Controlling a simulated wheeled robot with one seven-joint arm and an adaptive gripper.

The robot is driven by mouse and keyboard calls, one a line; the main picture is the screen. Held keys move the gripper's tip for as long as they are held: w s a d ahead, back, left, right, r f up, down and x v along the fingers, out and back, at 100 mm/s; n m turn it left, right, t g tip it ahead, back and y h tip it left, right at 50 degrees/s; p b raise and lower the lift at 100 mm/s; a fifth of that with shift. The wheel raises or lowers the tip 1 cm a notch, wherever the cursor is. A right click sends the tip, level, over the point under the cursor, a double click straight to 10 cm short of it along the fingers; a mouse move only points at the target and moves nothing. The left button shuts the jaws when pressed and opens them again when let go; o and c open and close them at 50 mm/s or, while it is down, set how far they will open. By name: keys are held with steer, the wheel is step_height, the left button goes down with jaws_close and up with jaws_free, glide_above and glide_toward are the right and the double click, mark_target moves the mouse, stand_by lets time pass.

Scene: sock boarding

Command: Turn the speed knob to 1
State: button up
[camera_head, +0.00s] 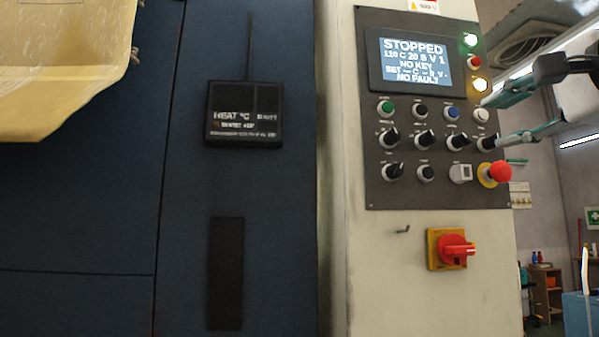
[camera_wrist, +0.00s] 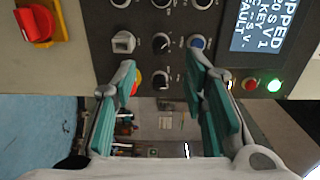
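The grey control panel (camera_head: 400,195) carries several black rotary knobs. Their small labels are not legible, so I cannot tell which is the speed knob. The rightmost knob of the middle knob row (camera_head: 487,143) is beside my gripper (camera_head: 492,120), and it also shows in the wrist view (camera_wrist: 161,75), between the fingers. Another knob (camera_wrist: 161,43) lies farther in, also between them. My gripper (camera_wrist: 162,60) has its green-padded fingers apart and holds nothing. The display (camera_head: 415,62) reads STOPPED, 110 C 20 S V 1, NO KEY, NO FAULT.
A red emergency stop (camera_head: 500,173) sits just below my lower finger; the left finger partly hides it in the wrist view. A white switch (camera_head: 460,173) is left of it. A red main switch (camera_head: 453,250) is lower. Lit lamps (camera_head: 470,40) line the panel's upper right.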

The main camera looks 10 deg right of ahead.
steer(key=shift+s, duration=1.6)
